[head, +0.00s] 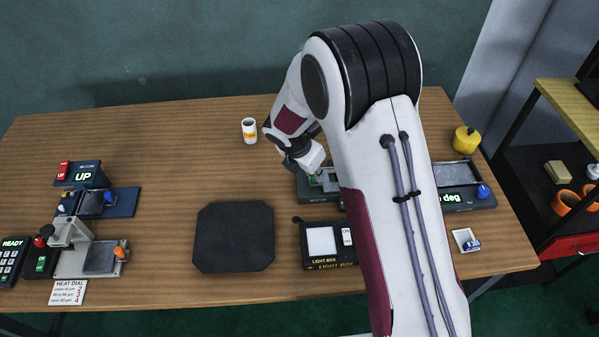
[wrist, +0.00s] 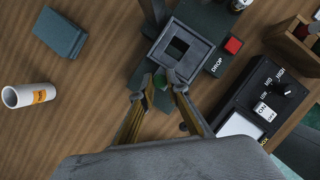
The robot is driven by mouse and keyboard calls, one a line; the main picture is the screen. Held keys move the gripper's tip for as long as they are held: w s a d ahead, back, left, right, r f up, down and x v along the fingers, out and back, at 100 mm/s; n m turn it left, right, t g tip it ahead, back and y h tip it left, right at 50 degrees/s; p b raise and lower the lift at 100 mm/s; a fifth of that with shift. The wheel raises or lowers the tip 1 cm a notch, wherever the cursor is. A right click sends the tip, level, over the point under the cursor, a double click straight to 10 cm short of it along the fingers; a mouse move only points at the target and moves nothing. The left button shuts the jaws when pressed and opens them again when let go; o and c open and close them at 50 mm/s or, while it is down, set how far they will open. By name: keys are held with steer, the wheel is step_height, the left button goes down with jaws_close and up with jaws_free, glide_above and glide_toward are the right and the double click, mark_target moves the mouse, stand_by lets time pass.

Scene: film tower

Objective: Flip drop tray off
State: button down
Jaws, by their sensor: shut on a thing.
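In the wrist view the drop tray (wrist: 195,64) is a grey square frame with a dark opening, beside a label reading DROP and a red button (wrist: 233,45). My gripper (wrist: 161,80) is at the frame's near edge, shut on a small green knob (wrist: 160,101) that shows between the two fingertips. In the head view my gripper (head: 318,172) is low over the left end of the dark green station (head: 306,192). My arm hides the middle of that station. Whether the knob is joined to the tray I cannot tell.
A light box (head: 330,242) with a switch and dial stands in front of the station. A white canister with an orange label (head: 250,131) is to the left, with a black mat (head: 235,237) nearer. A yellow pot (head: 466,140) stands back right.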

steer(key=shift+d, duration=1.35)
steer(key=c, duration=2)
jaws_free()
steer(key=shift+d, duration=0.1)
steer(key=shift+r, duration=0.1)
steer(key=shift+v, duration=5.95)
steer(key=shift+m, duration=0.3)
